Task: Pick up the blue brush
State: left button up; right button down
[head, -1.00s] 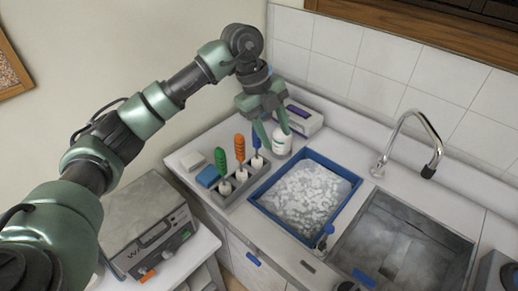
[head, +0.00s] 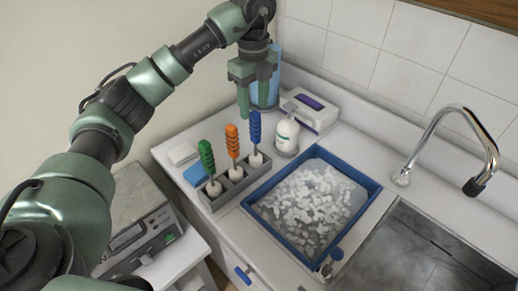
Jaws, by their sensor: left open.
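The blue brush (head: 255,131) stands upright at the right end of a grey holder (head: 213,205), beside an orange brush (head: 232,143) and a green brush (head: 207,157). Each brush stands in a white cup-like slot. My left gripper (head: 249,108) is open and points down, just above and behind the blue brush's handle top. It appears close to the handle, but I cannot tell whether it touches. Nothing is held. My right gripper is not in view.
A white pump bottle (head: 286,133) stands just right of the brushes, with a white box (head: 311,109) behind it. A blue-rimmed tray (head: 367,184) of white pieces, a faucet (head: 487,150) and a sink (head: 405,255) lie to the right. A blue item (head: 196,174) is left.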

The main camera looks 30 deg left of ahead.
aim_at(253, 113)
pick_arm(q)
jog(key=shift+w+f, duration=0.15)
jog(key=shift+f, duration=0.65)
jog(key=shift+s+f+p, duration=0.35)
jog(key=shift+f+p, duration=0.35)
jog(key=shift+p, duration=0.05)
jog(key=f+p, duration=0.1)
jog(key=f, duration=0.2)
jog(key=shift+w+f+p, duration=0.2)
jog(key=shift+f+p, duration=0.2)
jog(key=shift+f, duration=0.45)
grip_shut()
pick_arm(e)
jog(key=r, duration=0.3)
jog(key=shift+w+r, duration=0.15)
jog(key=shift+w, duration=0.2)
